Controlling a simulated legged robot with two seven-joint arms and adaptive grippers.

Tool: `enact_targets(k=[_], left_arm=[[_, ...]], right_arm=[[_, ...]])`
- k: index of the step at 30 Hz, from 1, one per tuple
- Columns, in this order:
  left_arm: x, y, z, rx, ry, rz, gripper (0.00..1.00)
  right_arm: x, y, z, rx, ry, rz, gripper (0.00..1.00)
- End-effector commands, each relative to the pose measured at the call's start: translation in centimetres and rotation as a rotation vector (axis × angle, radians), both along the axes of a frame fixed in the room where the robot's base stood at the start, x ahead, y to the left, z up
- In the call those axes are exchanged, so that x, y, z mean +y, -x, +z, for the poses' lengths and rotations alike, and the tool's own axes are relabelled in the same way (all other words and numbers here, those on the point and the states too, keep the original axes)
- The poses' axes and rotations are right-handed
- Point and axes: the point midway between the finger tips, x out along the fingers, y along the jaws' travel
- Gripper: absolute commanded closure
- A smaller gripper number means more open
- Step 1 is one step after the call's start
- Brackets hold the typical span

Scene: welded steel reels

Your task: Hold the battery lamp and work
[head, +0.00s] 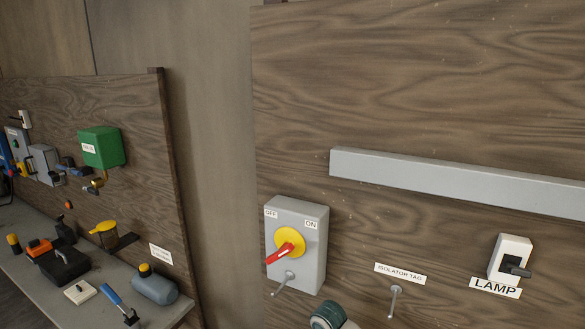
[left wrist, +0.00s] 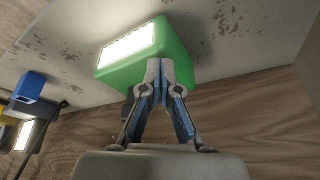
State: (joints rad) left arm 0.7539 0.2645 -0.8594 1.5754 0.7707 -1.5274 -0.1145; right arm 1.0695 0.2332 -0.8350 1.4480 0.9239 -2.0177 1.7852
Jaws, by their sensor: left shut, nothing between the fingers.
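A green box-shaped lamp (left wrist: 172,50) with a bright, lit white panel shows in the left wrist view; I take it to be the battery lamp. My left gripper (left wrist: 158,66) has its fingertips together, in front of the lower part of the lamp in the picture. The fingers hold nothing, and I cannot tell whether they touch the lamp. I do not make out this lamp in the head view. My right gripper is in neither view.
The head view shows a wooden panel with a red-handled isolator switch (head: 297,245), a hook (head: 395,300) under an isolator tag label, and a lamp switch (head: 510,258). A bench (head: 155,310) with several tools stands left. A second lit fixture (left wrist: 27,135) shows at the wrist view's left.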

Motion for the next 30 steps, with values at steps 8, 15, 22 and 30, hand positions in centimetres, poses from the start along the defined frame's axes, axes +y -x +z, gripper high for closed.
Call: enact_targets(k=[8, 15, 22, 30], left_arm=[[0.0, -0.1, 0.1, -0.001, 0.002, 0.0, 0.71], [-0.1, -0.1, 0.1, -0.003, 0.002, -0.001, 0.71], [0.5, 0.1, 1.9, -0.006, 0.003, -0.001, 0.71], [2.3, 1.2, 7.5, -0.005, 0.002, 0.0, 0.71]], right_arm=[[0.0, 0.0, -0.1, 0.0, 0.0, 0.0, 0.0], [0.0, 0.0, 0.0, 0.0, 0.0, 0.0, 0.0], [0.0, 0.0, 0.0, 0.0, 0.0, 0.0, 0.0], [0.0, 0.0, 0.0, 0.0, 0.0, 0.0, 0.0]])
